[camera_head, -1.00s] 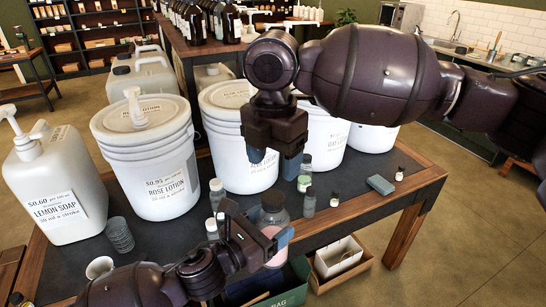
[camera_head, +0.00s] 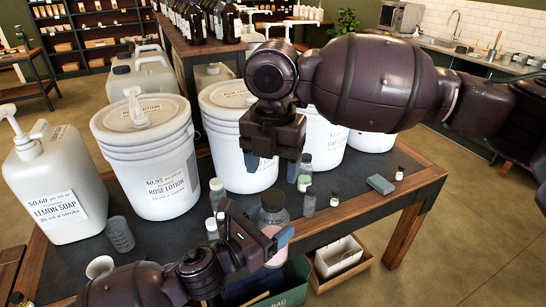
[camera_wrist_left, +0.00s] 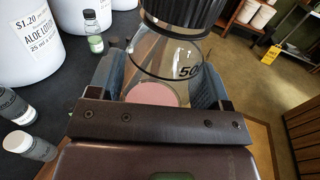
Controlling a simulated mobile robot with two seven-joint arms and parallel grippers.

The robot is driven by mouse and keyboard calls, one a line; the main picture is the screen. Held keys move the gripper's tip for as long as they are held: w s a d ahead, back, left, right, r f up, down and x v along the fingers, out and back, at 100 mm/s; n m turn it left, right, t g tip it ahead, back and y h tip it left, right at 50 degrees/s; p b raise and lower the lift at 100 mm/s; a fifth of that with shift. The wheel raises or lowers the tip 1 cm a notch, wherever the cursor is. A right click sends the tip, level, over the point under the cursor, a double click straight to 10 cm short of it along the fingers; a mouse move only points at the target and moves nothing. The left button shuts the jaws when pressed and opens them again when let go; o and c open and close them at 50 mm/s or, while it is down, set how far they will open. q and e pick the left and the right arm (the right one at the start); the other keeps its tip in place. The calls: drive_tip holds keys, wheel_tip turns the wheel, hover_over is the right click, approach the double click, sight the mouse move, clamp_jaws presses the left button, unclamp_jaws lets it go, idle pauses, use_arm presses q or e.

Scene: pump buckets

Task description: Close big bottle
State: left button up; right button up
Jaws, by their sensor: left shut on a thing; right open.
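The big bottle (camera_head: 273,212) is clear, with pink lotion inside and a dark cap on its neck. In the left wrist view the bottle (camera_wrist_left: 168,60) shows a "50" mark, and its black ribbed cap (camera_wrist_left: 187,12) sits at the top edge. I cannot tell how tight the cap is. My left gripper (camera_head: 266,243) is shut on the bottle's body from both sides and holds it upright by the table's front edge. My right gripper (camera_head: 272,168) is open and empty, pointing down above the cap and apart from it.
White buckets (camera_head: 235,135) line the table behind. A blue-grey block (camera_head: 380,184) lies right. A green bag box (camera_head: 290,290) and a wooden crate (camera_head: 338,262) are below the front edge.

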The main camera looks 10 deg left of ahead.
sight(273, 196)
drive_tip(key=shift+f, duration=3.3)
drive_tip(key=shift+c, duration=0.2)
drive_tip(key=c, duration=0.9)
drive_tip(key=m, duration=0.6)
drive_tip(key=shift+m, duration=0.4)
drive_tip(key=m, duration=1.3)
drive_tip(key=shift+f+m, duration=0.1)
drive_tip(key=shift+m, duration=0.3)
drive_tip(key=m, duration=0.7)
drive_tip(key=o, duration=1.1)
